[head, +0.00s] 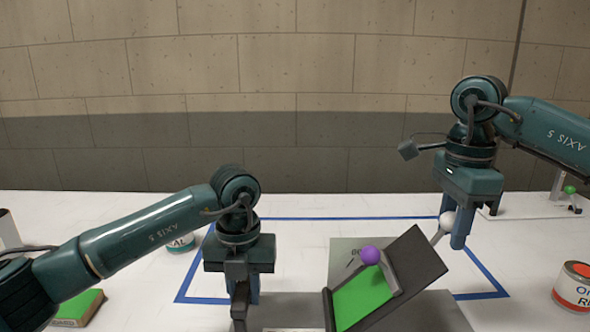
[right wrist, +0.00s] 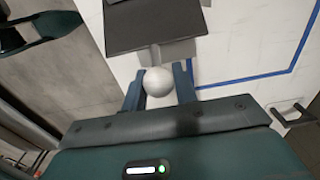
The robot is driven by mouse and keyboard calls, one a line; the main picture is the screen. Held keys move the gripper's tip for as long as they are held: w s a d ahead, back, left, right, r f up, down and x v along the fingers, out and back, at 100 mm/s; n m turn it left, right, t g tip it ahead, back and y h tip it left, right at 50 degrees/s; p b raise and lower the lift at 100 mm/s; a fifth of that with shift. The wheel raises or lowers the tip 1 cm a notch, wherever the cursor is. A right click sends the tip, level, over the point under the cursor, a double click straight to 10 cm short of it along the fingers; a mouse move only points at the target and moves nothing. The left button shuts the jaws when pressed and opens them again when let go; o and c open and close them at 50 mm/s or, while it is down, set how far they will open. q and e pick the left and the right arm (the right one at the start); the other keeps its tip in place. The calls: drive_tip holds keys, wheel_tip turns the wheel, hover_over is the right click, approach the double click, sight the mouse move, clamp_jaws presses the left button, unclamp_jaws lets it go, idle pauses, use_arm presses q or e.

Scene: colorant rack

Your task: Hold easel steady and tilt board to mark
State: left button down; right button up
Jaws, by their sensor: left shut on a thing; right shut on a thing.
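The easel's dark board (head: 415,270) is tilted, its right end raised. A bright green panel (head: 362,299) and a purple ball (head: 370,255) show beside its grey ledge. A grey plate (head: 345,248) with small dark print stands behind, partly covered by the board. My left gripper (head: 243,298) points down and is shut on a dark upright part at the left of the easel's grey base (head: 290,308). My right gripper (head: 456,238) is shut on the white ball knob (head: 447,221) at the board's raised end. The right wrist view shows the knob (right wrist: 157,82) between the fingers.
Blue tape (head: 330,218) outlines a rectangle on the white table. A green-topped block (head: 80,307) lies front left. A small stand with a green knob (head: 570,190) is at the back right.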

use_arm(q)
drive_tip(key=shift+a, duration=0.1)
use_arm(e)
drive_tip(key=shift+d+f, duration=0.25)
drive_tip(key=shift+d+f, duration=0.15)
drive_tip(key=o, duration=1.2)
drive_tip(key=shift+c, duration=0.2)
drive_tip(key=shift+r, duration=0.25)
wheel_tip(320, 180, up, 12)
drive_tip(key=shift+f, duration=0.1)
use_arm(q)
drive_tip(key=c, duration=1.1)
unclamp_jaws()
